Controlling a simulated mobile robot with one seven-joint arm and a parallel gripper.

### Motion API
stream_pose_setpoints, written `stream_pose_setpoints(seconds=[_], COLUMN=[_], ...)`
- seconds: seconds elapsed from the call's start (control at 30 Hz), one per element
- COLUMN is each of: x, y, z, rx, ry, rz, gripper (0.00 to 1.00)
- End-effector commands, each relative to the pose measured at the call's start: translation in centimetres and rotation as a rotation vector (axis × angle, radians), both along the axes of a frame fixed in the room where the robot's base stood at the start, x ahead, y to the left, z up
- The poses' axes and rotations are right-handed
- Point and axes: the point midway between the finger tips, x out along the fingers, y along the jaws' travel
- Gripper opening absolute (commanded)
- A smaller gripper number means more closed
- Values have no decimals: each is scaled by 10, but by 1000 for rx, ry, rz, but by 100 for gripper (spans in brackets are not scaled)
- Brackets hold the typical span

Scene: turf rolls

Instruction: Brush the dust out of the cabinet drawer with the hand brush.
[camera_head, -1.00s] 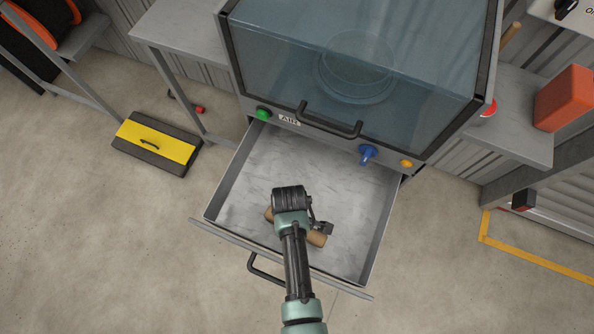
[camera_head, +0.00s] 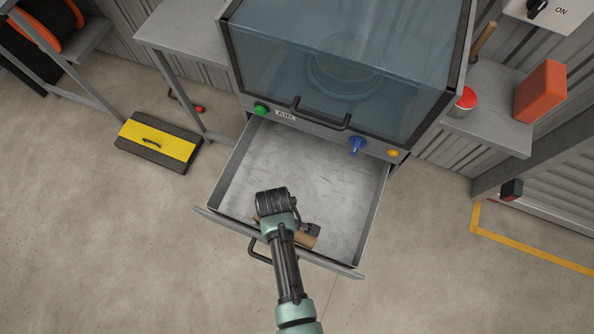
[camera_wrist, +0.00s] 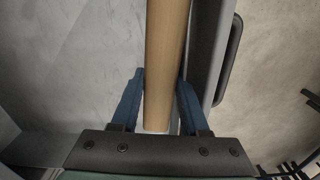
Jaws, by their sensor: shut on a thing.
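The cabinet drawer (camera_head: 310,165) is pulled out below the glass-fronted cabinet. Faint grey dust-like marks show on its pale metal floor. My gripper (camera_wrist: 161,80) is shut on the light wooden hand brush (camera_wrist: 166,50), with one blue finger on each side of the wood. In the head view my wrist covers the middle of the brush (camera_head: 307,240), and part of the wood shows to its right, close to the drawer's front wall. The bristles are hidden in both views. In the wrist view the brush lies along the inside of a drawer wall.
The cabinet (camera_head: 345,70) has a dark handle, a green button (camera_head: 260,111), a blue knob (camera_head: 357,146) and an orange button.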

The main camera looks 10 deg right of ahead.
Motion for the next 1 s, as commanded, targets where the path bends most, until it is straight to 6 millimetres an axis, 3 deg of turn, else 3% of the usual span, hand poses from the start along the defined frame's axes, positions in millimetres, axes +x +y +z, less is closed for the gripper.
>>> stream_pose_setpoints(seconds=[0.03,0.33,1.0], x=[1,6,6], y=[1,6,7], z=[10,34,36], rx=[0,0,0], ry=[0,-1,-1], rz=[1,-2,-3], gripper=[0,0,0])
